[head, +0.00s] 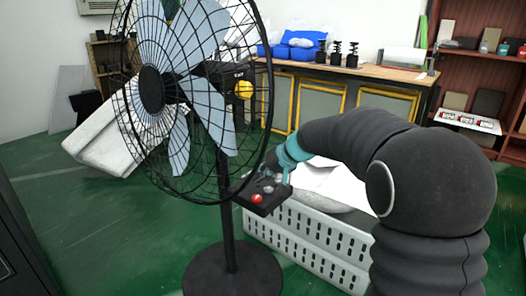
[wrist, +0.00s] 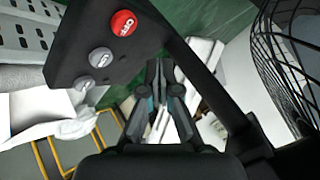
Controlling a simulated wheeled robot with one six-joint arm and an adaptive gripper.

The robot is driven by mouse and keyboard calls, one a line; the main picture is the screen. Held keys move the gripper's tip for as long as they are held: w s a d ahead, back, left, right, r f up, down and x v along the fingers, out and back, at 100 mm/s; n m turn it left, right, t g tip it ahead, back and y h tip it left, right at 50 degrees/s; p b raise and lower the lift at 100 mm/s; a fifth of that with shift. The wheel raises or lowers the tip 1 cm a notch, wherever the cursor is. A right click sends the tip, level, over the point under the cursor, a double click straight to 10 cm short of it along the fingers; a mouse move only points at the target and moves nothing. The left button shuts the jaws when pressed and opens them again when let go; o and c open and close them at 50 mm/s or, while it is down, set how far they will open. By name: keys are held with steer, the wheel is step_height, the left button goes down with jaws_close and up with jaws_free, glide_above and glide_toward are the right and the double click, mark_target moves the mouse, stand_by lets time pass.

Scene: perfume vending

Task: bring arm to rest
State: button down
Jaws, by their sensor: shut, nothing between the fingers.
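My gripper (wrist: 161,72) shows in the wrist view with its fingers together and nothing between them. In the head view my gripper (head: 266,172) is small and dark, just above or beside the fan's control box (head: 262,208); I cannot tell whether they touch. My arm bends in from the right. The box carries a red button (head: 257,198) and grey buttons. In the wrist view the red button (wrist: 123,23), marked OFF, and two grey buttons (wrist: 101,57) lie up and left of the fingers.
The black-caged standing fan (head: 152,90) rises left of my gripper on a dark pole. A white perforated crate (head: 310,245) stands under my arm. A workbench (head: 375,72) and shelves (head: 480,35) line the back. Green floor is open at the left.

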steer(key=s+d+f+m+g+h, duration=0.1)
steer(key=s+d+f, duration=0.15)
steer(key=s, duration=0.35)
steer(key=s+d+f+g+h, duration=0.1)
steer(key=s+d+f+h, duration=0.15)
steer(key=s, duration=0.35)
steer(key=s+d+r+t+h+p, duration=0.1)
steer(key=s+d+r, duration=0.5)
steer(key=s, duration=0.6)
steer(key=s+d+r+t+h+p, duration=0.2)
steer(key=s+d+r+p, duration=0.4)
steer(key=s, duration=0.7)
steer(key=shift+d+m+h, duration=0.3)
steer(key=shift+d+h, duration=0.15)
steer(key=shift+d, duration=0.15)
